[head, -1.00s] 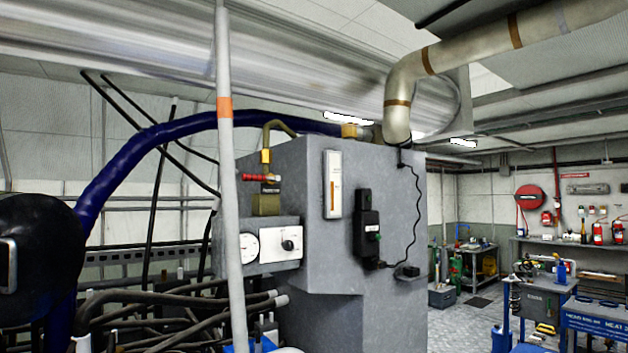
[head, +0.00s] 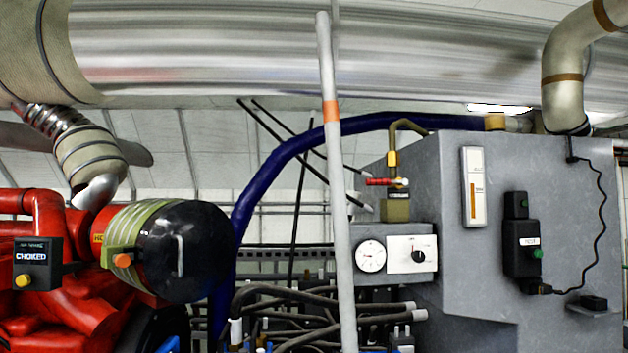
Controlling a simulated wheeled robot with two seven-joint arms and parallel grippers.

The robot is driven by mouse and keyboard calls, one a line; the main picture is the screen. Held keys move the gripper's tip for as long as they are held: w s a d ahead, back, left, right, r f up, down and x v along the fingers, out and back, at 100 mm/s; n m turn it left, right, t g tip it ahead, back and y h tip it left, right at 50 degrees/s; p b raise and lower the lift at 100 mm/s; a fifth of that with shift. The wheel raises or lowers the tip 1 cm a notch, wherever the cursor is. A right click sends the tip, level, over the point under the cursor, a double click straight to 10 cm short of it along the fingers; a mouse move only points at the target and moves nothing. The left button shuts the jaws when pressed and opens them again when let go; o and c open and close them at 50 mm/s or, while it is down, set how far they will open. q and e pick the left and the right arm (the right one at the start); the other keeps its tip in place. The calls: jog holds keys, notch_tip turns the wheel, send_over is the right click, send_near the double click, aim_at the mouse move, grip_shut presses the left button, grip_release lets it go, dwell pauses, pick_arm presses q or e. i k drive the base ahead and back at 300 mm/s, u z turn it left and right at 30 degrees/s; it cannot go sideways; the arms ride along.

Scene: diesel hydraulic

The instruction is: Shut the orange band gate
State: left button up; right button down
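A pale upright pole (head: 340,220) with an orange band (head: 331,111) around its upper part stands in the middle of the head view, leaning slightly. I cannot tell whether this banded pole is part of the gate. A small valve with a red handle (head: 387,181) sits on a brass-coloured block (head: 397,208) to the right of the pole. The handle lies roughly level. No other orange-banded gate or valve can be made out. Neither of my grippers is in view.
A grey cabinet (head: 455,260) with a gauge (head: 371,255) and dial panel (head: 412,255) fills the right. A red engine (head: 60,280) and black cylinder (head: 185,250) fill the left. A blue hose (head: 270,170) arches behind the pole. Dark pipes (head: 290,310) crowd below.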

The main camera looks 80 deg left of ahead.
aim_at(330, 105)
jog(key=u, duration=2.3)
